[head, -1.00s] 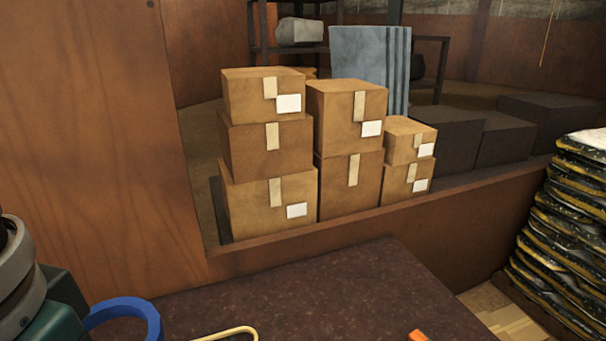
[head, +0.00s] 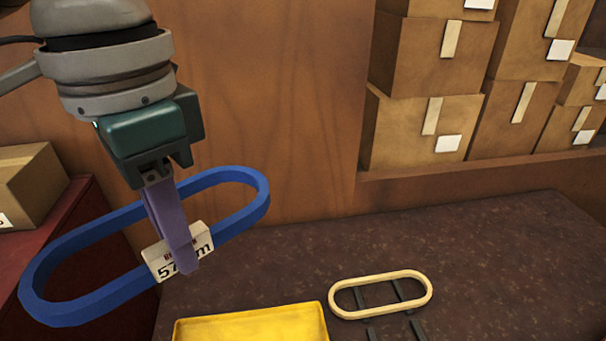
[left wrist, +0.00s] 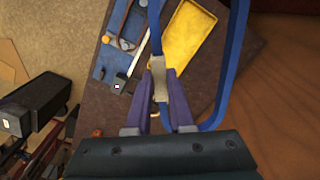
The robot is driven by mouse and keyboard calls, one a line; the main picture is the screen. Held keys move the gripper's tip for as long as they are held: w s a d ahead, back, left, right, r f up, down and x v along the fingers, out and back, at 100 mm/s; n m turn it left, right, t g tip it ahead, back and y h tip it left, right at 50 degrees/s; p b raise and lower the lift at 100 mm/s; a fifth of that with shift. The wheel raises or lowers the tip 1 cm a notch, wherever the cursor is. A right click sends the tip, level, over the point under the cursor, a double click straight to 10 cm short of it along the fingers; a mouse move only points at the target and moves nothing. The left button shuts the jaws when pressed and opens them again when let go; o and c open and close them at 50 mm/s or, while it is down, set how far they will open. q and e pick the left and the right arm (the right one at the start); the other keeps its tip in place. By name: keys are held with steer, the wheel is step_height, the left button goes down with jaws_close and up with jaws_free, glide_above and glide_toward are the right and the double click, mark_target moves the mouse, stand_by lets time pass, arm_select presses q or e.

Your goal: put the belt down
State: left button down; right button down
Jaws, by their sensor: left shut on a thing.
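A blue oval belt (head: 95,305) with a white tag (head: 180,254) is held in the air by my left gripper (head: 185,265). The tag's print is only partly readable, with "57" and "m" showing. The purple fingers are shut at the tag on one side of the loop. The left wrist view also shows the blue belt (left wrist: 232,60) running past the gripper (left wrist: 160,85). The belt hangs above the left part of the dark worktop (head: 480,245). A cream oval belt (head: 345,312) lies on small dark bars on the worktop. My right gripper is out of view.
A yellow tray (head: 250,328) sits at the front of the worktop. Stacked cardboard boxes (head: 430,60) stand behind a wooden ledge. The worktop's right part looks bare.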

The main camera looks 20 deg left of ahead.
arm_select(q)
steer(key=w+f+m+b, duration=0.2)
steer(key=f+b, duration=0.9)
steer(key=f, duration=0.4)
steer(key=w+a+f+m+b, duration=0.1)
steer(key=w+f+m+b, duration=0.1)
steer(key=f+b, duration=1)
steer(key=w+a+f+m+b, duration=0.1)
steer(key=w+f+m+b, duration=0.1)
steer(key=f+b, duration=0.9)
step_height(320, 180, down, 7)
steer(key=shift+a+f+m, duration=0.15)
steer(key=shift+f+m, duration=0.05)
steer(key=shift+m, duration=0.3)
steer(key=shift+f, duration=0.1)
steer(key=c, duration=0.8)
jaws_free()
step_height(320, 180, up, 12)
steer(key=p, duration=0.2)
